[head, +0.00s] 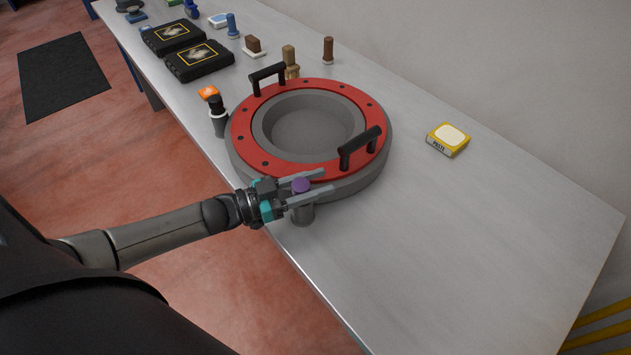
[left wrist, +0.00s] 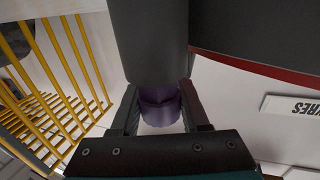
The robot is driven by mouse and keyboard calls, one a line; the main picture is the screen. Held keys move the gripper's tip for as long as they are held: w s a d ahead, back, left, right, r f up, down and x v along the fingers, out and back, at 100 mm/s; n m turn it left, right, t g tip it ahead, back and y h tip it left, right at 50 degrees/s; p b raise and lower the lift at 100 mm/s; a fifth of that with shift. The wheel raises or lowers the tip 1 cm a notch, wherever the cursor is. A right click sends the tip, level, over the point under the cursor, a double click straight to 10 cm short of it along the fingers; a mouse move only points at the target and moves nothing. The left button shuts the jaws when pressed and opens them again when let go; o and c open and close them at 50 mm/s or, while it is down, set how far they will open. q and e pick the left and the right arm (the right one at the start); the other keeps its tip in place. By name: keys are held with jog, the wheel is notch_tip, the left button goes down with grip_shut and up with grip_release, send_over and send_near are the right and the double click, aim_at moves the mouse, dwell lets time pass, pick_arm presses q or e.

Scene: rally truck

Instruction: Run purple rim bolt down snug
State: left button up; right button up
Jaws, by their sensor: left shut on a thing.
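The purple rim bolt (head: 301,185) sits at the top of a short grey post (head: 303,214), at the near edge of the round grey rim (head: 376,172) with its red ring (head: 240,128). My left gripper (head: 325,182) comes in from the left with its two fingers on either side of the bolt, shut on it. In the left wrist view the purple bolt (left wrist: 158,106) is between the fingers, against the end of a grey cylinder (left wrist: 150,40). How deep the bolt sits is hidden. My right gripper is not in view.
Two black handles (head: 268,74) (head: 360,147) rise from the red ring. A black-and-grey piece (head: 218,118) stands left of the rim. A yellow box (head: 448,139) lies to the right. Black cases (head: 198,60) and small parts fill the far end. The table's near right is clear.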

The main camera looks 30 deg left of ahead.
pick_arm(q)
grip_shut()
jog(key=shift+s+d+m+g+h+b, duration=0.15)
jog(key=shift+s+m+g+h+b, duration=0.05)
jog(key=shift+m+g+h+b, duration=0.7)
jog(key=shift+s+d+m+g+h+b, duration=0.15)
jog(key=shift+m+g+h+b, duration=0.6)
jog(key=shift+g+b, duration=0.25)
jog(key=o, duration=1.1)
grip_release()
jog(key=v, duration=1.5)
jog(key=shift+a, duration=0.1)
